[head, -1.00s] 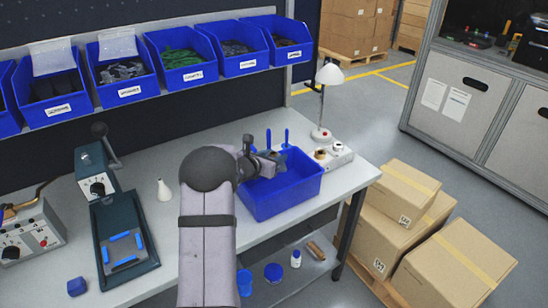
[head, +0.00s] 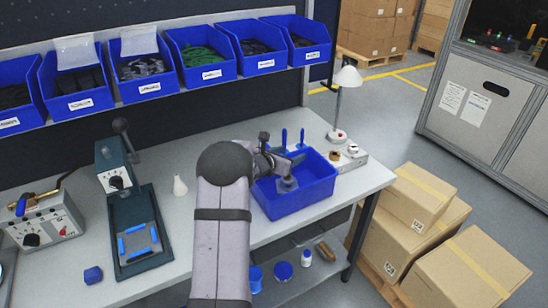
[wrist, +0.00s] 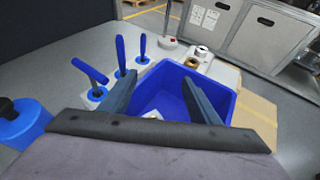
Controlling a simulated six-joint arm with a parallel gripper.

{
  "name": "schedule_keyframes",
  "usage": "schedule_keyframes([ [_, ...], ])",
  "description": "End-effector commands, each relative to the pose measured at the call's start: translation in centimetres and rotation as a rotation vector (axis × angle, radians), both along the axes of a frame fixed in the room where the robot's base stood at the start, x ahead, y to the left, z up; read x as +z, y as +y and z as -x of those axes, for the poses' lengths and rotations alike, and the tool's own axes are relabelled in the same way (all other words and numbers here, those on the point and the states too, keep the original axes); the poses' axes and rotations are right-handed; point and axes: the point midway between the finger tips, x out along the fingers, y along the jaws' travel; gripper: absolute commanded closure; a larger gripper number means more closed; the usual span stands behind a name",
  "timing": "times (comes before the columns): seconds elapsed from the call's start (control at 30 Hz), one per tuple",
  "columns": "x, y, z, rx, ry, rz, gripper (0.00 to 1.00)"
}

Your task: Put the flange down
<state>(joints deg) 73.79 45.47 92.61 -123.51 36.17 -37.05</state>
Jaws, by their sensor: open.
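The blue bin (head: 297,204) stands on the right part of the bench, and its inside shows in the wrist view (wrist: 176,88). My gripper (head: 282,172) is over the bin, pointing down into it. In the wrist view its two fingers (wrist: 160,92) are spread wide with nothing between their tips. A small pale grey piece, probably the flange (wrist: 153,115), shows low in the bin, mostly hidden behind my wrist. A grey shape in the bin in the head view may be the same piece or part of my gripper; I cannot tell.
Blue-handled tools (wrist: 120,55) stand upright just behind the bin. A white lamp (head: 347,78) and small spools (wrist: 193,57) are to its right. Blue parts bins (head: 200,57) hang above.

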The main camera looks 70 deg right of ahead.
Motion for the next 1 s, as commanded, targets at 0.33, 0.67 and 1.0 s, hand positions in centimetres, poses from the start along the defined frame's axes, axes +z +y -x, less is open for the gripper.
schedule_keyframes([
  [0.33, 2.1, 4.7, -1.5, 0.003, 0.0, 0.003, 0.43],
  [0.67, 4.1, 9.0, -2.7, 0.002, 0.0, 0.002, 0.43],
  [1.0, 4.8, 10.7, -3.1, 0.0, 0.001, 0.0, 0.43],
])
